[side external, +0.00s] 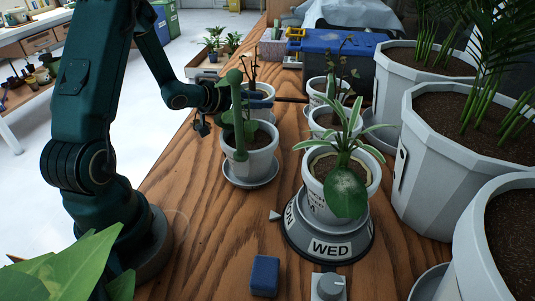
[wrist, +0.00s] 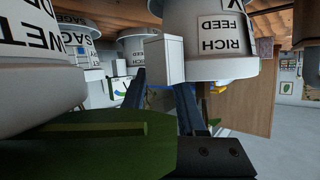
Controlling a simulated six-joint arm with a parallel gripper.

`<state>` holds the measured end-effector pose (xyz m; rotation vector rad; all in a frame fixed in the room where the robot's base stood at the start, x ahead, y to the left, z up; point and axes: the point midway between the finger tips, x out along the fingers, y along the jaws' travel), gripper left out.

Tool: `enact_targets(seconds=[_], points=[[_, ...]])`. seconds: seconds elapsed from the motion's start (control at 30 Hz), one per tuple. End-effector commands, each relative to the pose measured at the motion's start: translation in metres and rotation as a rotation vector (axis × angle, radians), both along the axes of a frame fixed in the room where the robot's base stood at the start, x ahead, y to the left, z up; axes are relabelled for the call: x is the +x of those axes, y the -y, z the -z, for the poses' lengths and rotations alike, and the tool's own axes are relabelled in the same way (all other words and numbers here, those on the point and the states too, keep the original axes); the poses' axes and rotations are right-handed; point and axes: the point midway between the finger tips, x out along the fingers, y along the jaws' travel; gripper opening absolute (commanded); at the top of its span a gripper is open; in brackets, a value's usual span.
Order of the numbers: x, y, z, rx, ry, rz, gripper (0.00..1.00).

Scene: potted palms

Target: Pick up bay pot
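No label reading bay is legible, so I cannot tell which pot is the bay pot. In the side external view, a white pot with a leafy plant (side external: 262,163) stands upright on a saucer nearest my arm, and a broad-leaved white pot (side external: 318,207) stands on a round base marked WED. A pot marked RICH FEED (wrist: 228,35) is close by.
Large octagonal planters (side external: 447,150) with palms line the right. A blue box (side external: 264,275) and a dial (side external: 330,287) sit at the front. A green leaf (wrist: 80,140) covers the wrist view's lower left. Bare wood (side external: 190,220) lies at the left.

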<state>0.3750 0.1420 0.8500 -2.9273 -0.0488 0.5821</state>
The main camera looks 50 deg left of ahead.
Motion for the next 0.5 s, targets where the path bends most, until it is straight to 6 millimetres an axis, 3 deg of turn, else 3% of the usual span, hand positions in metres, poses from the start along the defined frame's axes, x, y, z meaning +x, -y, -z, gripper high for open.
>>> enact_targets(seconds=[0.03, 0.07, 0.13, 0.17, 0.5], points=[[-0.0001, -0.0001, -0.0001, 0.0, 0.0, 0.0, 0.39], [-0.0002, -0.0001, -0.0001, 0.0, 0.0, 0.0, 0.32], [-0.0002, -0.0001, -0.0001, 0.0, 0.0, 0.0, 0.05], [-0.0003, -0.0001, -0.0001, 0.0, 0.0, 0.0, 0.0], [-0.0007, -0.0001, 0.0007, -0.001, -0.003, -0.001, 0.0]])
